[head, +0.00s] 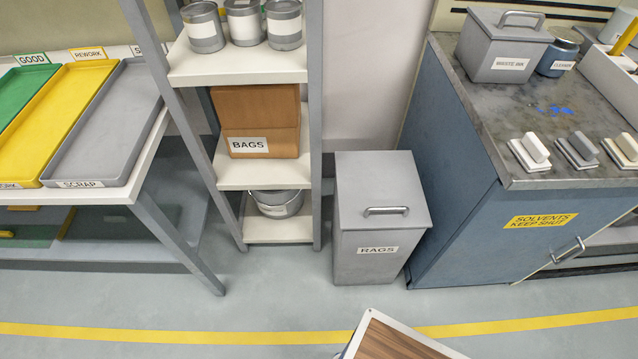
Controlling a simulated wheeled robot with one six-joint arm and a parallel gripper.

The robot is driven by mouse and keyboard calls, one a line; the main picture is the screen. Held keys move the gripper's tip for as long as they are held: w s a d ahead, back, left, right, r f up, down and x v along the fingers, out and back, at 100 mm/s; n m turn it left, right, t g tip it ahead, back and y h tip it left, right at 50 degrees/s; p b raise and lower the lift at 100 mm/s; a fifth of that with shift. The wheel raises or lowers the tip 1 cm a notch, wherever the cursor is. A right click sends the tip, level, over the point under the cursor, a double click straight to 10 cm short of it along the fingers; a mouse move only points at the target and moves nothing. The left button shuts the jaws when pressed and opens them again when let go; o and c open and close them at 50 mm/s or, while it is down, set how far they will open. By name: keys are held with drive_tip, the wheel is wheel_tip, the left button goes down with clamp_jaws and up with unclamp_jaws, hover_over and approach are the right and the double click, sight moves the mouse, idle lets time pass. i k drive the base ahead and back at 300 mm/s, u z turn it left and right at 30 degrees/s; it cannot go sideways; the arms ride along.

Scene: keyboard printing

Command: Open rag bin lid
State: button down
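The rag bin (377,262) is a grey upright box on the floor, labelled RAGS, between the shelf rack and the blue cabinet. Its grey lid (380,180) lies flat and shut on top. A metal bar handle (386,211) is fixed on the lid near its front edge. The inside of the bin is hidden by the lid. My gripper is not in view.
A shelf rack (240,175) with cans and a BAGS box stands left of the bin. The blue solvents cabinet (470,235) is close on its right. A wood-topped surface (395,340) shows at the bottom edge. Floor in front of the bin is clear.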

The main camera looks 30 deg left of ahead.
sight(377, 189)
drive_tip(key=u, duration=1.2)
drive_tip(key=k, duration=0.5)
drive_tip(key=u, duration=0.95)
drive_tip(key=i, duration=0.7)
drive_tip(key=z, duration=0.85)
drive_tip(key=i, duration=0.4)
drive_tip(key=z, duration=0.35)
